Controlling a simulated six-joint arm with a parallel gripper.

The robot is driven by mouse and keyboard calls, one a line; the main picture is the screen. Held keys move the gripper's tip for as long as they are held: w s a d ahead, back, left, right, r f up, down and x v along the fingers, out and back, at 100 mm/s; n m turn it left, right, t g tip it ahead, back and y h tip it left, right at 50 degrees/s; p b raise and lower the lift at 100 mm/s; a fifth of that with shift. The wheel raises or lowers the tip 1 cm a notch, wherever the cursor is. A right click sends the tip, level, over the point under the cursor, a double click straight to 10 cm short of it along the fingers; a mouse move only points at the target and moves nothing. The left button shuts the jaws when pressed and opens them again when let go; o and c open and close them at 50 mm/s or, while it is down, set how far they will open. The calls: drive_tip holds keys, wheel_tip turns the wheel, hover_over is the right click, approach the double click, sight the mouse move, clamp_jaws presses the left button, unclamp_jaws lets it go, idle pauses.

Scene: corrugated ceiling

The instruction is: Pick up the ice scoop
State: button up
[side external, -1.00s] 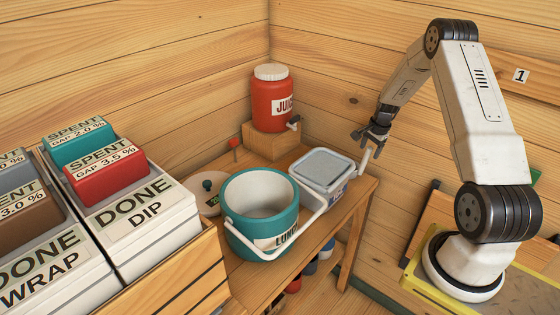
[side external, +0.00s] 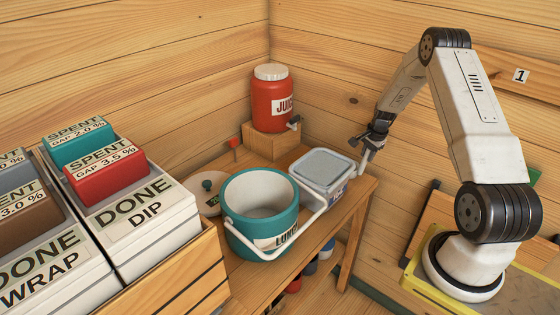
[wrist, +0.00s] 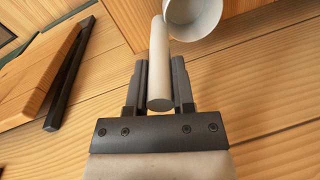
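The ice scoop's pale, round handle (wrist: 159,75) runs between the two dark fingers of my gripper (wrist: 160,65) in the wrist view. The fingers lie close along both sides of it; whether they press on it is not clear. A white round cup (wrist: 192,15), seemingly the scoop's bowl, shows beyond the fingertips at the top. In the side view my gripper (side external: 370,143) is at the right end of the wooden table, around the upper part of the pale handle (side external: 365,158), which stands tilted beside the white lidded tub.
The white tub (side external: 321,167) with its grey lid is just left of my gripper. A teal bucket (side external: 262,213) with a white handle stands further left. A red juice dispenser (side external: 272,98) sits on a wooden block behind. Wooden walls close off the back.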

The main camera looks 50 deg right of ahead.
clamp_jaws()
idle(1.1)
